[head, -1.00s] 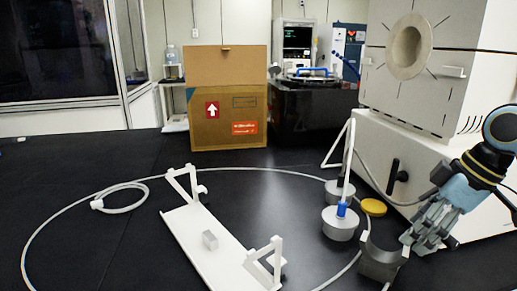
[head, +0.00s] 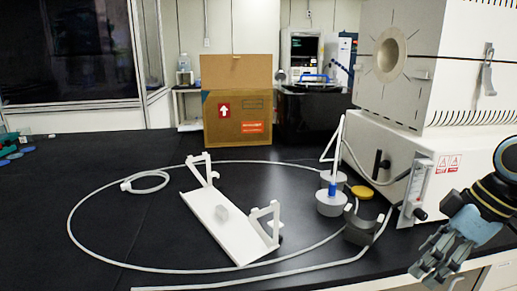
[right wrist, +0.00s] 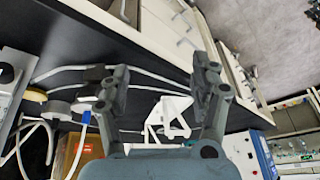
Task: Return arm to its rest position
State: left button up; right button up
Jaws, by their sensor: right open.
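My right gripper (head: 436,262) is at the lower right of the head view, past the front edge of the black bench. Its two fingers stand wide apart in the right wrist view (right wrist: 160,95), with nothing between them in its grasp. My right arm comes in from the right edge of the head view. My left gripper does not show.
A white tray stand (head: 225,235) sits on the bench (head: 60,220), ringed by a pale tube. Grey-lidded vessels (head: 331,205), a yellow cap (head: 362,192) and a dark curved holder (head: 361,230) stand near the white furnace (head: 415,150). A cardboard box (head: 237,115) stands behind.

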jog(key=s+f+m+g+b, duration=0.1)
jog(key=s+f+m, duration=0.1)
jog(key=s+f, duration=0.65)
jog(key=s+a+f+m+g+h, duration=0.15)
jog(key=s+f, duration=0.25)
jog(key=f, duration=0.9)
jog(key=s+d+f+m+g+b, duration=0.1)
jog(key=s+f+m, duration=0.2)
jog(key=s+f, duration=0.6)
jog(key=s+a+f+m+t+h, duration=0.1)
jog(key=s+f+m+t+h, duration=0.1)
jog(key=s+f, duration=1.5)
jog(key=shift+s+f+m+h, duration=0.2)
jog(key=shift+s+m+h, duration=0.3)
jog(key=shift+s, duration=1.25)
